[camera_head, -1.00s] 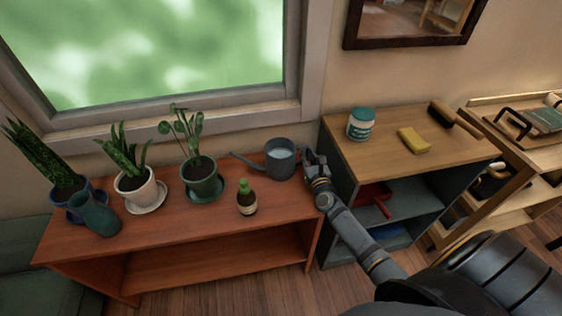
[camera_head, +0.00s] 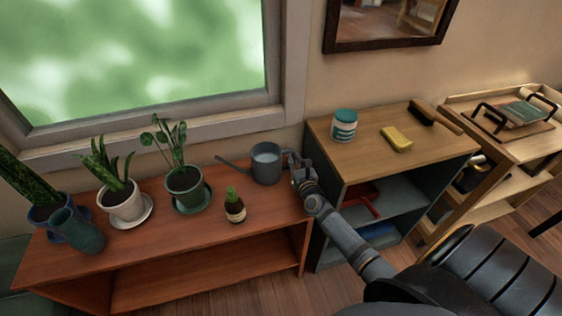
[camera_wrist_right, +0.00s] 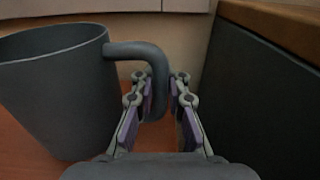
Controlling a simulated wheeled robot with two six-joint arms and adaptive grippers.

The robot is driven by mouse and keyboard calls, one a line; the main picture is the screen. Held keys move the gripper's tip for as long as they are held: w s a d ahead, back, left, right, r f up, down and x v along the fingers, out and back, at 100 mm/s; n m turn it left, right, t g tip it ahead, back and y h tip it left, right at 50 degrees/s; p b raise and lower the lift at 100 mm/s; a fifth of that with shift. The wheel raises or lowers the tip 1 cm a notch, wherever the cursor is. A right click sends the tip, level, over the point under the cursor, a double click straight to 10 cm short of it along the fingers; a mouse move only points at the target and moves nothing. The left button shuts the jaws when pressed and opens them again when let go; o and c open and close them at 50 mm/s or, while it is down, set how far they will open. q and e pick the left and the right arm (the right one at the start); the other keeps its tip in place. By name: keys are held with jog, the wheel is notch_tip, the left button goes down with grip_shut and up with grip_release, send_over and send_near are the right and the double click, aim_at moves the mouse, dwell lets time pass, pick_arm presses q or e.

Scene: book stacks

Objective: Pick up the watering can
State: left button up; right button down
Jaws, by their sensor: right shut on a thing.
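The grey watering can (camera_head: 266,165) stands at the right end of the reddish wooden shelf, its spout pointing left. In the right wrist view the can's body (camera_wrist_right: 55,90) fills the left side and its handle (camera_wrist_right: 135,52) curves toward me. My right gripper (camera_head: 297,170) is at the can's right side. In the wrist view my right gripper (camera_wrist_right: 163,90) has its fingers on either side of the handle's lower part, shut on it. I cannot tell whether the can is clear of the shelf. My left gripper is not in view.
A taller cabinet (camera_head: 365,155) with a jar (camera_head: 344,126) and yellow sponge (camera_head: 396,139) stands close on the gripper's right. The window is behind.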

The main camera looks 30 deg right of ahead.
jog(key=shift+r+p, duration=3.75)
jog(key=shift+r, duration=1.35)
